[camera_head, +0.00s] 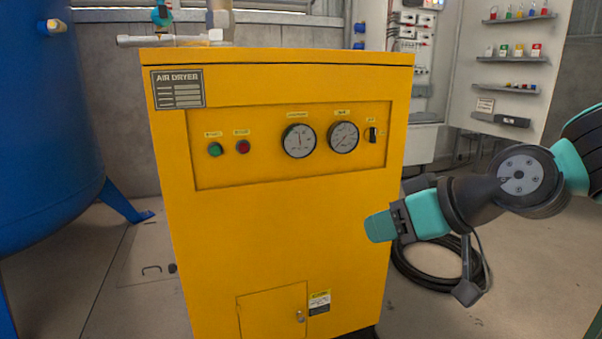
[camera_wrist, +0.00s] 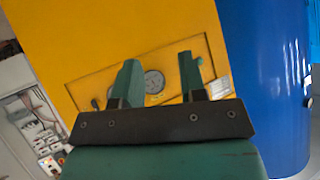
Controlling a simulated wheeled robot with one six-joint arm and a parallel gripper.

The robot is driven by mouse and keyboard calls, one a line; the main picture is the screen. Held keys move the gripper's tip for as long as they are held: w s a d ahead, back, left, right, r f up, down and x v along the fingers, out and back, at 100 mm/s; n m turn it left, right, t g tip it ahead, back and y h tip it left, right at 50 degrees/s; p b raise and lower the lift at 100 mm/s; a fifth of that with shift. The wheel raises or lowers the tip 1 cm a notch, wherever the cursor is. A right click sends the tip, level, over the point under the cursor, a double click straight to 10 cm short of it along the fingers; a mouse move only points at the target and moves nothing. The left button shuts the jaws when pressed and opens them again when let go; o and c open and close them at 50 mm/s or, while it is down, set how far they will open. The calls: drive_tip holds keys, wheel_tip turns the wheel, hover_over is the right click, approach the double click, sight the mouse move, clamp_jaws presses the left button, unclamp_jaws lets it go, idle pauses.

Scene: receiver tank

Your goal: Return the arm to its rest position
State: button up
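My arm reaches in from the right edge in the head view, bent at its round grey joint. My gripper (camera_head: 380,227) points left, in front of the right part of the yellow air dryer (camera_head: 250,235). In the wrist view my gripper (camera_wrist: 160,80) has its two green fingers apart, with nothing between them. The dryer's yellow face (camera_wrist: 110,35) and a gauge (camera_wrist: 154,81) show behind the fingers. I cannot tell how far the fingertips are from the dryer.
A blue tank (camera_head: 50,120) stands at the left; it also shows in the wrist view (camera_wrist: 265,80). A coiled black hose (camera_head: 435,275) lies on the floor behind my arm. Wall shelves (camera_head: 510,59) and an electrical panel (camera_head: 412,45) are behind. Floor at lower right looks clear.

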drive_tip(key=s+d+f+g+h, duration=0.15)
drive_tip(key=s+g, duration=0.25)
drive_tip(key=s, duration=0.5)
drive_tip(key=s+d+f+g+h, duration=0.1)
drive_tip(key=s+f+g+h, duration=0.15)
drive_tip(key=s, duration=0.75)
wheel_tip(320, 180, up, 36)
drive_tip(key=w+p, duration=0.1)
drive_tip(key=p, duration=3.4)
drive_tip(key=shift+a+f+g+p, duration=0.2)
drive_tip(key=shift+a+g+p, duration=0.15)
drive_tip(key=shift+g, duration=0.1)
